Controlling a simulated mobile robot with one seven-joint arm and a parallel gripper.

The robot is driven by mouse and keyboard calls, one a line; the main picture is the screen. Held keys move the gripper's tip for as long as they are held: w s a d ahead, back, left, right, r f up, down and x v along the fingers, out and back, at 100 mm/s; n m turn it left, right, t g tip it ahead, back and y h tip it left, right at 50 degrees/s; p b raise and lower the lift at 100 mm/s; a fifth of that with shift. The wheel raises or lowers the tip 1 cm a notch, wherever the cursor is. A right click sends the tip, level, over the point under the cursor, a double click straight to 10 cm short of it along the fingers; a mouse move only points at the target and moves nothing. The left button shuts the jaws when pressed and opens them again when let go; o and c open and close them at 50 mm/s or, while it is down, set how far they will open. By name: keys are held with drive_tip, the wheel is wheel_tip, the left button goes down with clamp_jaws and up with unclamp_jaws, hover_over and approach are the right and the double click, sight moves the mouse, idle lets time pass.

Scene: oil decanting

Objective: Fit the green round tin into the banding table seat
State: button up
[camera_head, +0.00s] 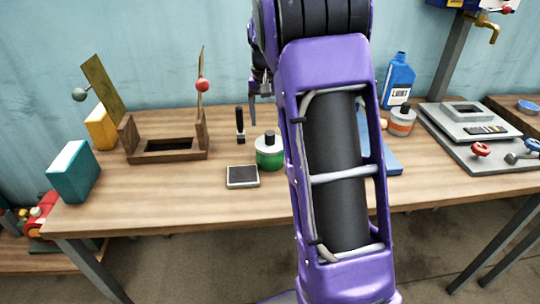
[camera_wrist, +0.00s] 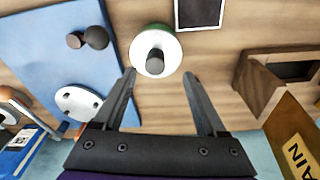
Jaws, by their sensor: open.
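The green round tin (camera_head: 270,158) stands upright on the wooden table, just left of my arm, with a pale top and a dark knob. In the wrist view the tin (camera_wrist: 170,38) lies just beyond and between my fingertips. My gripper (camera_wrist: 160,74) is open and empty. In the head view its fingers show above the table behind the tin, partly hidden by my arm. A pale round plate with dark holes (camera_wrist: 78,100) lies at the blue board's edge in the wrist view. It may be the banding table seat, but I cannot tell; my arm hides that area in the head view.
A dark square pad (camera_head: 242,177) lies in front of the tin. A wooden frame (camera_head: 168,156) stands left, and a black upright handle (camera_head: 239,122) behind. The blue board (camera_head: 390,158), an orange-banded tin (camera_head: 402,126) and a blue bottle (camera_head: 398,80) are right.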

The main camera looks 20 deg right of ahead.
sight(270, 132)
drive_tip(key=f, duration=0.4)
drive_tip(key=d+f, duration=0.1)
drive_tip(key=f, duration=0.1)
drive_tip(key=shift+w+f+b, duration=0.15)
drive_tip(key=shift+w+b, duration=0.15)
drive_tip(key=shift+b, duration=0.1)
clamp_jaws()
drive_tip(key=shift+d, duration=0.1)
idle(1.0)
